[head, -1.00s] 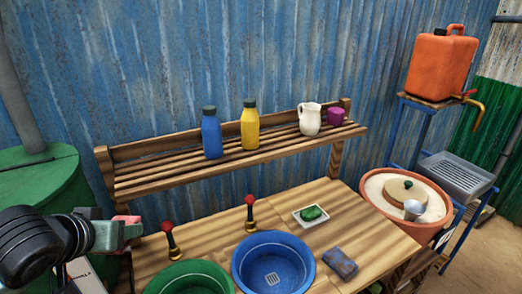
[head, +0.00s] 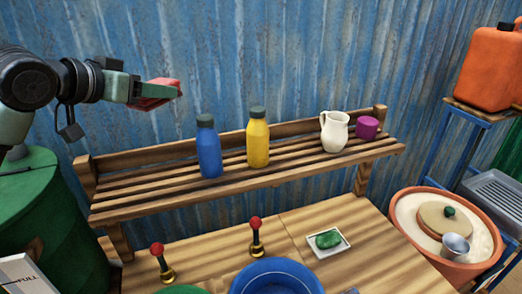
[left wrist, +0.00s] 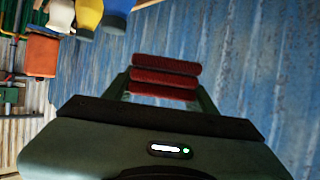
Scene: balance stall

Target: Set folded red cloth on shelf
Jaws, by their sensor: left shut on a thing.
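The folded red cloth (head: 158,92) is held by my left gripper (head: 150,90), raised above the left end of the slatted wooden shelf (head: 130,199) in the head view. In the left wrist view the cloth (left wrist: 165,76) shows as stacked red layers between the fingers. The gripper is shut on it. The cloth is apart from the shelf. A blue bottle (head: 209,150) and a yellow bottle (head: 258,142) stand on the shelf, right of the cloth. My right gripper is not in view.
A white pitcher (head: 334,133) and a purple cup (head: 367,128) stand at the shelf's right end. The shelf's left end is bare. Below are red-knobbed taps (head: 256,237), a blue basin (head: 277,278) and a soap dish (head: 345,246). A green barrel (head: 45,220) stands at left.

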